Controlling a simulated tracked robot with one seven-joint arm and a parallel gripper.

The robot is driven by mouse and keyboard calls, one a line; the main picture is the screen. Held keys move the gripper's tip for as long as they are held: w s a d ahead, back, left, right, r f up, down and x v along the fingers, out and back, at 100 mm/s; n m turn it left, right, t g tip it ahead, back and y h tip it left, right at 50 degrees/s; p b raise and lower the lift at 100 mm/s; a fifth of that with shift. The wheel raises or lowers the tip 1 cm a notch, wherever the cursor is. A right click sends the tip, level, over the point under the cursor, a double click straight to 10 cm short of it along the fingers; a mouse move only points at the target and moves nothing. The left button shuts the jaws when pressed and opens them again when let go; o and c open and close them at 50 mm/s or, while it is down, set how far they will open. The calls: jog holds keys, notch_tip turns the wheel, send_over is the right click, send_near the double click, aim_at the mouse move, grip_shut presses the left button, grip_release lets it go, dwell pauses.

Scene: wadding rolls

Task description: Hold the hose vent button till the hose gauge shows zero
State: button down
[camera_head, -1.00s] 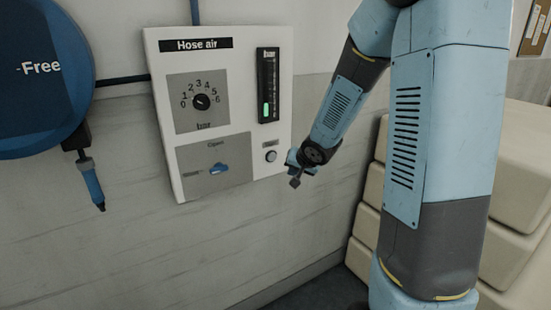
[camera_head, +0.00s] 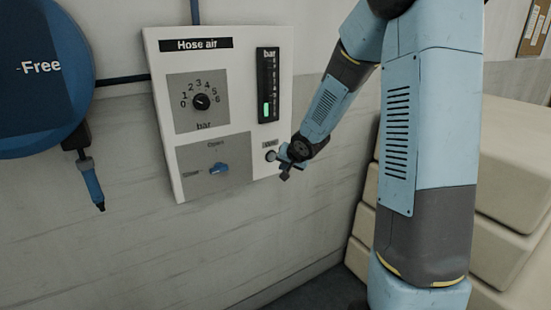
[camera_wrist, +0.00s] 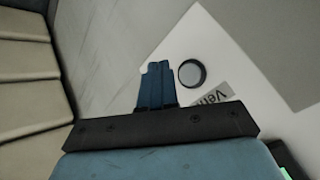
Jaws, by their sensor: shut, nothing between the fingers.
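The round grey vent button (camera_head: 271,156) is at the lower right of the white Hose air panel (camera_head: 161,120). In the wrist view the button (camera_wrist: 192,73) sits in a dark ring beside its "Vent" label. My gripper (camera_head: 281,158) is shut and empty, close to the button's right side. In the wrist view its blue fingers (camera_wrist: 157,66) are just left of the button and do not cover it; I see no contact. The upright bar gauge (camera_head: 267,86) has a green fill (camera_head: 267,110) in its lower part, above zero.
The panel also carries a dial (camera_head: 201,101) marked 0 to 6 and a blue lever (camera_head: 218,169) between Close and Open labels. A blue reel (camera_head: 40,80) with a hanging hose nozzle (camera_head: 92,185) is at left. Pale stacked blocks (camera_head: 515,160) stand at right.

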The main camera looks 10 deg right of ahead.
jog(key=shift+w+a, duration=0.2)
jog(key=shift+w, duration=0.45)
jog(key=shift+w+a, duration=0.25)
jog(key=shift+w, duration=0.45)
jog(key=shift+w+a, duration=0.2)
jog(key=shift+w, duration=0.45)
jog(key=shift+w+a+r, duration=0.1)
jog(key=shift+w+a, duration=0.15)
jog(key=shift+w, duration=0.35)
dwell(2.6)
jog(key=shift+s, duration=0.15)
dwell(0.3)
jog(key=shift+s+d, duration=0.25)
jog(key=shift+s, duration=0.4)
jog(key=s, duration=0.1)
jog(key=s+d, duration=0.1)
jog(key=s, duration=0.2)
jog(key=shift+s+d, duration=0.25)
jog(key=shift+s, duration=0.15)
